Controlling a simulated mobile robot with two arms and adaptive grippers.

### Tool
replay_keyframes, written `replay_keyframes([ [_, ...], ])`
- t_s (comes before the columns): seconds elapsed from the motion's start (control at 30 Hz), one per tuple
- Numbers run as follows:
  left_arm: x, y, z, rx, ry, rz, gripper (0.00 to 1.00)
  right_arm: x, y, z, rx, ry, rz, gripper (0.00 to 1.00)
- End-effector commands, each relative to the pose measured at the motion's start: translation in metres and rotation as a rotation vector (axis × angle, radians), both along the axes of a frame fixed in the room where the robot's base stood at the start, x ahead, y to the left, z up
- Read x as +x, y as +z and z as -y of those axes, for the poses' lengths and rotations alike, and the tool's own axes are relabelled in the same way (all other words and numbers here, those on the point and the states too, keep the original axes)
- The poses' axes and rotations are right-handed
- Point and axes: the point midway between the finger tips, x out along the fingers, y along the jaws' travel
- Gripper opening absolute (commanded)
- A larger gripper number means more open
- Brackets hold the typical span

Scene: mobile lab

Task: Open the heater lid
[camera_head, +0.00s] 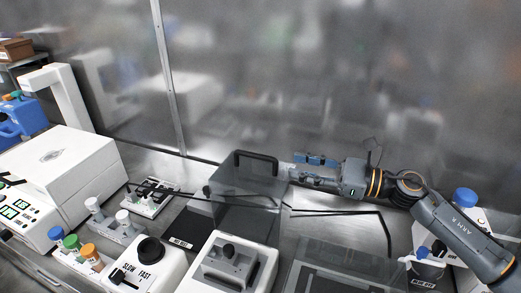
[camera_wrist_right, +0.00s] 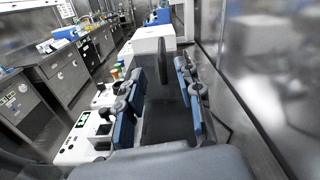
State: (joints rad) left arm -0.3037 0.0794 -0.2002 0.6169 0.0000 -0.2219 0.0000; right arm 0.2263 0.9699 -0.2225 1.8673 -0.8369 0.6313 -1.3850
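The heater's see-through grey lid (camera_head: 245,192) stands behind a white unit with a metal block (camera_head: 228,262). Its black handle (camera_head: 256,157) is at the top. I cannot tell clearly how the lid meets the heater body. My right gripper (camera_head: 314,167) is just right of the handle in the head view, pointing left, with its blue-padded fingers apart. In the right wrist view, the open fingers (camera_wrist_right: 160,108) frame a dark upright bar (camera_wrist_right: 165,62), probably the handle, beyond the tips; no contact shows. My left gripper is in neither view.
A white stirrer with a black knob (camera_head: 150,250) and a holder with coloured caps (camera_head: 82,250) stand left. A large white machine (camera_head: 60,180) is farther left. A glass panel (camera_head: 340,268) is at front right; a blue-capped bottle (camera_head: 464,198) stands near my right arm. A wall closes off the back.

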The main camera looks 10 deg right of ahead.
Motion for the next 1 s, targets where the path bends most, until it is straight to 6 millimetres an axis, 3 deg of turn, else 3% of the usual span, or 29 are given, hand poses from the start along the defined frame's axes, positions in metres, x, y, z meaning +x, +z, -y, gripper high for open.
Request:
replay_keyframes([
  [0.03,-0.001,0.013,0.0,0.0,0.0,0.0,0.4,0.007,0.008,-0.01,0.005,0.0,0.002,0.36],
  [0.13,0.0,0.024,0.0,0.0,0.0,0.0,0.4,0.02,0.009,-0.028,0.005,0.0,0.001,0.36],
  [0.47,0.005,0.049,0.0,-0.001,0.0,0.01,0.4,0.051,0.004,-0.075,0.002,0.0,0.0,0.36],
  [0.9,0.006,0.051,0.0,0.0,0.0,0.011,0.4,0.057,0.0,-0.085,0.0,-0.001,0.001,0.36],
  [0.93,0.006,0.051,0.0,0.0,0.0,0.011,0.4,0.057,0.0,-0.085,0.0,-0.001,0.001,0.34],
  [1.0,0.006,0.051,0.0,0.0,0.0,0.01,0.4,0.057,0.0,-0.085,0.0,-0.001,0.001,0.19],
])
